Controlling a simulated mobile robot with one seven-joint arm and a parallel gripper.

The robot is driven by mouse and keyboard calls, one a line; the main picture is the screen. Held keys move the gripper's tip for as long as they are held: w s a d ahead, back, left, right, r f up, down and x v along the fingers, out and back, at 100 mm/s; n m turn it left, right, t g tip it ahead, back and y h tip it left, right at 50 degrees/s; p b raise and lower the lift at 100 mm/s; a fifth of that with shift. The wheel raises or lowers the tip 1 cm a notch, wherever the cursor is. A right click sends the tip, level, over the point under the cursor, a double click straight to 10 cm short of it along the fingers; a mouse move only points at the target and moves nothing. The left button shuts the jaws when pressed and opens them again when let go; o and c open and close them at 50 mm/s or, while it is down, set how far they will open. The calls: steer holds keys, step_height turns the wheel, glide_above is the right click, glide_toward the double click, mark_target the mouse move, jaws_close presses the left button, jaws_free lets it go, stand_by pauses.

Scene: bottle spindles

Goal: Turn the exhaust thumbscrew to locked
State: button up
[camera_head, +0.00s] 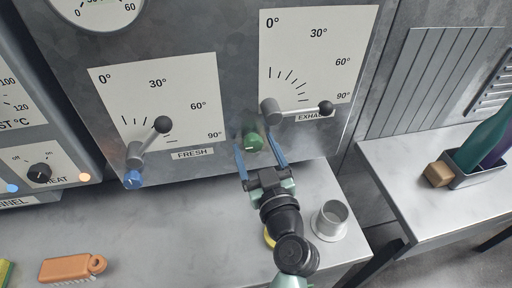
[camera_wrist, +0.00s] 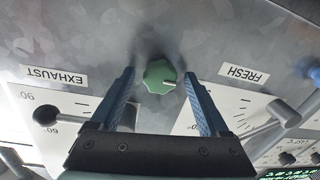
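The green exhaust thumbscrew (camera_head: 253,141) sits on the grey panel below the exhaust lever's grey hub. In the wrist view the thumbscrew (camera_wrist: 157,77) faces me as a lobed green knob with a white line pointing right in the picture. My gripper (camera_head: 256,144) is open, its blue fingers on either side of the thumbscrew. In the wrist view my gripper (camera_wrist: 159,74) shows a gap between each finger and the knob. The exhaust lever (camera_head: 300,110), with a black ball end, points right, near 90° on its white dial. The dial's EXHAUST label is partly covered by the lever.
The fresh lever (camera_head: 150,140) slants up right on the left dial, with a blue thumbscrew (camera_head: 133,180) below it. On the bench stand a metal cup (camera_head: 331,220) right of my arm and an orange-handled brush (camera_head: 72,267) at front left. The bench's middle left is clear.

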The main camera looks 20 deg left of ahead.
jaws_close()
steer(key=shift+f+m+b, duration=0.1)
steer(key=shift+m+b, duration=0.2)
steer(key=shift+m, duration=0.1)
steer(key=m+b, duration=0.1)
steer(key=m, duration=0.1)
steer(key=shift+f+m, duration=0.1)
steer(key=shift+m, duration=0.3)
steer(key=m+b, duration=0.1)
steer(key=m, duration=0.4)
steer(key=shift+m+t, duration=0.3)
steer(key=m, duration=0.5)
steer(key=m+p, duration=0.1)
steer(key=m, duration=0.3)
steer(key=shift+t, duration=0.4)
steer(key=shift+s+m, duration=0.1)
steer(key=shift+m, duration=0.3)
